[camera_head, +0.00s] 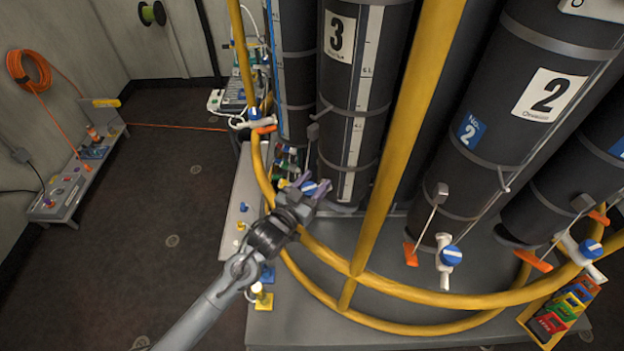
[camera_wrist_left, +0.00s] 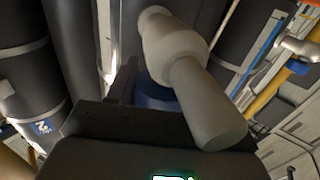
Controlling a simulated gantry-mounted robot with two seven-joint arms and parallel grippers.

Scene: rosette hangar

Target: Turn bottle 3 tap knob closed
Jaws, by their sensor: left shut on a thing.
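Bottle 3 (camera_head: 376,60) is a tall dark cylinder with a white "3" label. Its blue and white tap knob (camera_head: 309,187) sits low at the bottle's front left, partly covered by my gripper. My left gripper (camera_head: 312,188) reaches up from below and is shut on this knob. In the left wrist view, the pale tap body (camera_wrist_left: 185,75) looms close and the blue knob (camera_wrist_left: 152,92) shows partly behind a dark finger. How far the knob is turned is hard to see. My right gripper is out of view.
A yellow rail (camera_head: 400,110) rises just right of my gripper, and its curved lower hoop (camera_head: 440,294) passes below. Bottle 2 (camera_head: 500,120) stands to the right with its own blue tap knob (camera_head: 451,256). The floor at left (camera_head: 150,200) is clear.

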